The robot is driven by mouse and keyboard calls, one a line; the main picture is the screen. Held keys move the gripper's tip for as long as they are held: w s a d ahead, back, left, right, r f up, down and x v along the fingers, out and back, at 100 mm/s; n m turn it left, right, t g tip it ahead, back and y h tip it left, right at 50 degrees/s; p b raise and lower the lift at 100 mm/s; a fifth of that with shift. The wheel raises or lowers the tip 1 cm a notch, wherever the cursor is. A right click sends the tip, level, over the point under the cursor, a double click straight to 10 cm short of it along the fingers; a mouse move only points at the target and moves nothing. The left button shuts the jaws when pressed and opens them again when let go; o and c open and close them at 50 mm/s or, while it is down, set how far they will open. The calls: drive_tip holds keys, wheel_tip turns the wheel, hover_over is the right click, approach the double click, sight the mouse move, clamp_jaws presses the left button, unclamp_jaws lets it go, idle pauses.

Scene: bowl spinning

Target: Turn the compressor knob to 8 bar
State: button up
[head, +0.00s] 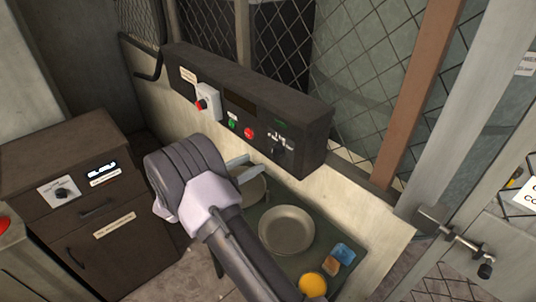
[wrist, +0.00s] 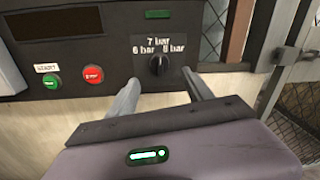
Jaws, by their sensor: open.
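The compressor knob (wrist: 158,64) is a small black dial on a dark control panel (wrist: 105,50). Labels around it read 6 bar at left, 7 bar above and 8 bar at right. It seems to point up, though its mark is too small to be sure. In the head view the knob (head: 277,150) is near the panel's right end. My gripper (wrist: 162,80) is open and empty, its two fingers spread to the left and right and just below the knob. It also shows in the head view (head: 252,167), in front of the panel.
A green button (wrist: 51,81) and a red button (wrist: 93,74) sit left of the knob. Below the panel are a bowl (head: 287,230), a yellow round item (head: 312,285) and a blue sponge-like item (head: 344,253). A brown cabinet (head: 80,200) stands left; mesh fencing is behind.

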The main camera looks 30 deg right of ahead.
sight(276, 151)
drive_tip(key=d, duration=0.8)
drive_tip(key=shift+w+d+b, duration=0.3)
drive_tip(key=shift+w+b, duration=0.05)
drive_tip(key=shift+b, duration=0.1)
clamp_jaws()
